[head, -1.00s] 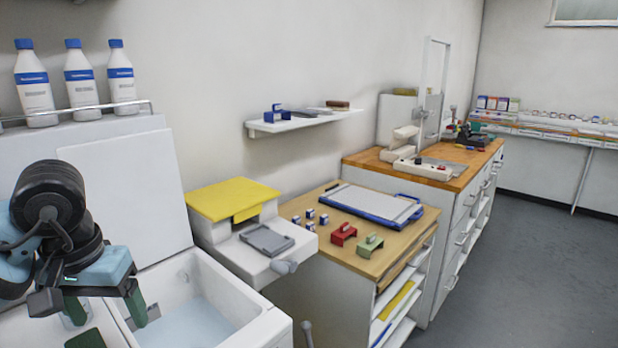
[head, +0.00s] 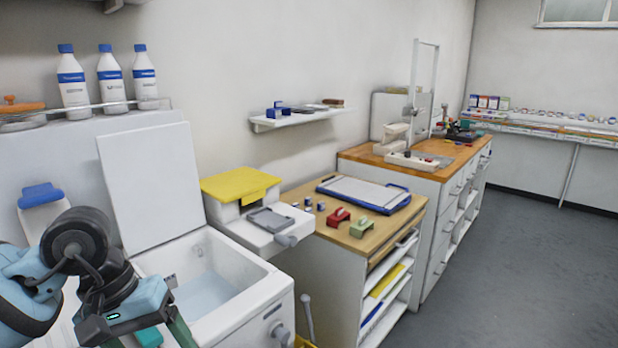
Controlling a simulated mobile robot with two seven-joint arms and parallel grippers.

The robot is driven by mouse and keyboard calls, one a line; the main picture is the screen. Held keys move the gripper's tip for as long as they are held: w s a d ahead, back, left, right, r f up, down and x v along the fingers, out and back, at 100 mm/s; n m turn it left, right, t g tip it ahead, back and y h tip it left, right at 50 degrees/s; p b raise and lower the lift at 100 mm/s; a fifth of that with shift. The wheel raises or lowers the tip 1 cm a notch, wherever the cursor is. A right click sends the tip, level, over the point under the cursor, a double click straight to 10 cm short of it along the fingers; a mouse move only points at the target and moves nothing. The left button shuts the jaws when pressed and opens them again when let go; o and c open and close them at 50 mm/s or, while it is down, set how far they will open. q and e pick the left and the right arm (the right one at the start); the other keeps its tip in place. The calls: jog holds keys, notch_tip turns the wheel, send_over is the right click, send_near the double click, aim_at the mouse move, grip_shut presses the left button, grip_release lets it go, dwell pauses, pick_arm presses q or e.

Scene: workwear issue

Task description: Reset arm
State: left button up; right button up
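My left arm comes in at the lower left of the head view. My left gripper (head: 146,330) points down at the bottom edge, in front of the white open-lidded tub. Its green fingers stand apart with nothing visible between their upper parts; the tips are cut off by the frame. My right gripper is not in view.
The open white tub (head: 262,292) holds pale liquid, and its lid (head: 152,185) stands raised behind. Several white bottles (head: 110,82) stand on a ledge above. A yellow-topped device (head: 240,184) and a wooden-topped cabinet (head: 378,243) stand to the right. Grey floor (head: 520,270) is clear at right.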

pick_arm(q)
jog(key=s+d+n+t+h+p, duration=0.1)
jog(key=s+d+n+h, duration=0.3)
jog(key=d+n+h, duration=0.55)
jog(key=s+d+n+h+p, duration=0.1)
jog(key=s+d+n+h, duration=0.2)
jog(key=d+n+h, duration=0.65)
jog(key=a+f+n+t+y+p, duration=0.1)
jog(key=a+f+n+t+y, duration=0.55)
jog(key=n, duration=1.05)
jog(key=a+f+n+t+y+p, duration=0.1)
jog(key=a+f+n+t+y, duration=0.3)
jog(key=f+n+t+y, duration=0.9)
jog(key=s+a+f+n+g, duration=0.3)
jog(key=s+f+n+g, duration=0.2)
jog(key=s+f+n, duration=0.2)
jog(key=s+a+f+n+g, duration=0.3)
jog(key=s+f+n+g, duration=0.3)
jog(key=s+n, duration=0.6)
jog(key=shift+s+a+f+y+p, duration=0.25)
jog(key=shift+s+f+y+p, duration=0.15)
jog(key=shift+s, duration=0.2)
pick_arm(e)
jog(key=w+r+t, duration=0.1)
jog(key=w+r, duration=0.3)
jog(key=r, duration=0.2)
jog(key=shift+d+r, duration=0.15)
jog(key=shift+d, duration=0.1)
